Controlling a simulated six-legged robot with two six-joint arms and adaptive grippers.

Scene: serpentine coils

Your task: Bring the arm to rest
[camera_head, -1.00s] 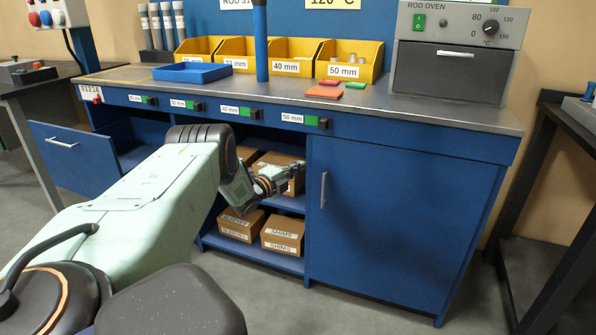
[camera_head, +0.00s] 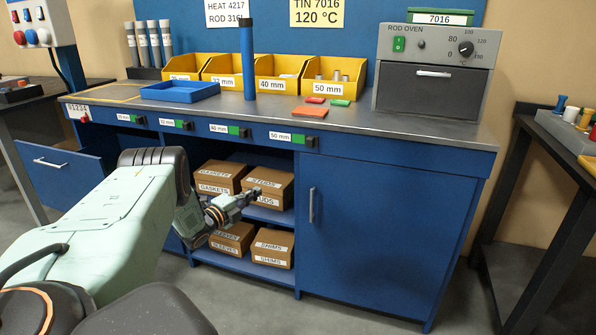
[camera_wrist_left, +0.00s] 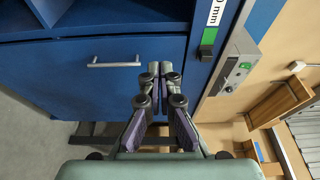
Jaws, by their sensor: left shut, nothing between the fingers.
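My left arm comes in from the left in the head view, with a pale green shell and a dark elbow. Its gripper (camera_head: 250,192) is shut and empty, in front of the open shelf bay of the blue bench (camera_head: 400,220). It overlaps the edge of the STUDS box (camera_head: 272,186) in the picture; I cannot tell whether they touch. In the left wrist view the fingertips (camera_wrist_left: 160,72) are together with nothing between them, and a blue bench front with a bar handle (camera_wrist_left: 113,64) lies beyond. My right gripper is in neither view.
Other brown boxes (camera_head: 273,248) stand on the shelves. A drawer (camera_head: 62,172) stands open at the left. The cupboard door (camera_head: 375,235) is shut. The bench top holds a blue tray (camera_head: 180,92), yellow bins (camera_head: 332,77), a blue tube (camera_head: 247,60) and the oven (camera_head: 432,80).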

